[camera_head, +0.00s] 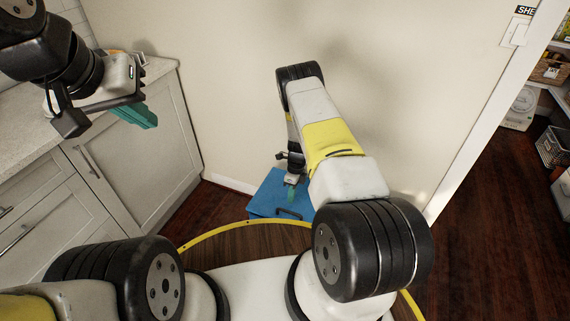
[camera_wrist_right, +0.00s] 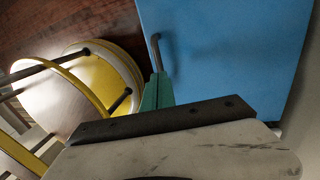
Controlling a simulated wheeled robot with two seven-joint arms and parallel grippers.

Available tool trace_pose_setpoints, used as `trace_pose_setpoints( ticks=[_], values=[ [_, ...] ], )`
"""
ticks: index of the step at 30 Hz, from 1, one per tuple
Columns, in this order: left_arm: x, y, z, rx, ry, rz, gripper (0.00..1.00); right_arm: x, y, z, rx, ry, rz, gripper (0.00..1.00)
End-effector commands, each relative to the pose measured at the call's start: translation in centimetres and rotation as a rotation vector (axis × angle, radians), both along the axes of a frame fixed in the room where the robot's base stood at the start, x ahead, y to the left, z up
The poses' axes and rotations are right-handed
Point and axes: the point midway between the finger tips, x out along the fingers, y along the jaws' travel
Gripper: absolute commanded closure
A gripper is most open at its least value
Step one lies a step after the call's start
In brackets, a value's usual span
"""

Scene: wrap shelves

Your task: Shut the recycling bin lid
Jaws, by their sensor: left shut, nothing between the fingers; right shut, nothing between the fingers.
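The blue recycling bin (camera_head: 265,197) stands on the floor against the wall, partly hidden by my right arm. A dark handle (camera_head: 289,213) shows at its near edge. Its blue surface (camera_wrist_right: 225,45) fills much of the right wrist view, with the handle (camera_wrist_right: 155,48) at its left edge. I cannot tell whether the lid is fully shut. My right gripper (camera_head: 289,188) has its teal fingers (camera_wrist_right: 157,90) together, over the blue surface and close to the handle; contact is unclear. My left gripper (camera_head: 136,115) is shut and empty, raised by the counter at upper left.
Grey cabinets (camera_head: 140,150) with a pale countertop (camera_head: 28,115) stand at the left. A beige wall (camera_head: 400,75) rises behind the bin. A doorway at the right opens onto shelves and a dark wire basket (camera_head: 552,147). Dark wooden floor (camera_head: 480,215) is clear there.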

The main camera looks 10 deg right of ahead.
Motion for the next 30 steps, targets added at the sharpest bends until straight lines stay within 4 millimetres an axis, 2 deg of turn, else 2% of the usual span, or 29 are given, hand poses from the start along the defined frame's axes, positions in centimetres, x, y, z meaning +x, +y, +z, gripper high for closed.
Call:
trace_pose_setpoints(
  ticks=[3, 9, 22, 30],
  values=[
    [0.0, 0.0, 0.0, 0.0, 0.0, 0.0, 1.0, -0.5, 0.3, -2.2, -0.001, 0.001, 0.0, 1.0],
    [0.0, 0.0, 0.0, 0.0, 0.0, 0.0, 1.0, -0.8, 0.6, -4.1, 0.0, 0.0, 0.0, 1.0],
    [0.0, 0.0, 0.0, 0.0, 0.0, 0.0, 1.0, -0.9, 0.7, -4.6, -0.001, -0.001, 0.0, 1.0],
    [0.0, 0.0, 0.0, 0.0, 0.0, 0.0, 1.0, -1.5, 1.1, -6.6, -0.001, -0.002, 0.0, 1.0]
  ],
)
